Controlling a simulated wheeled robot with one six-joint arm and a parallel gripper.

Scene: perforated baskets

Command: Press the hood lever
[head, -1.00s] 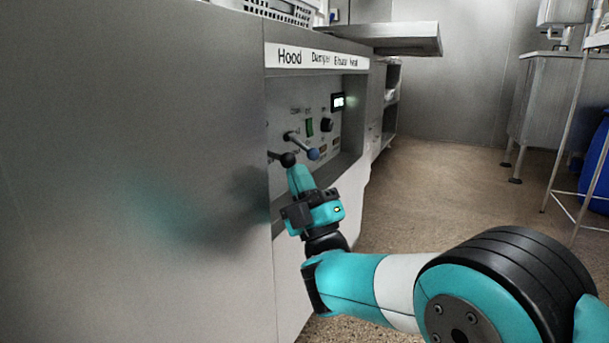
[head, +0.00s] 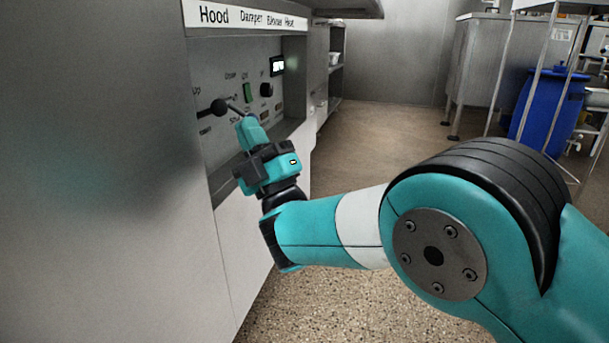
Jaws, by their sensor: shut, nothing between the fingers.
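The hood lever (head: 218,106) has a black ball knob on a short rod. It sticks out from the recessed control panel (head: 238,77), under the word "Hood". My gripper (head: 250,130) is shut and empty, with its teal fingertips just right of and slightly below the black knob. A gap shows between the knob and the fingers. A second lever (head: 235,107), under "Damper", shows only its rod. Its knob end is hidden behind my fingertips, and I cannot tell whether they touch it.
A white label strip (head: 247,17) runs above the panel. The steel cabinet side (head: 95,170) fills the left. Blue barrel (head: 550,108) stands far right; the floor between is clear.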

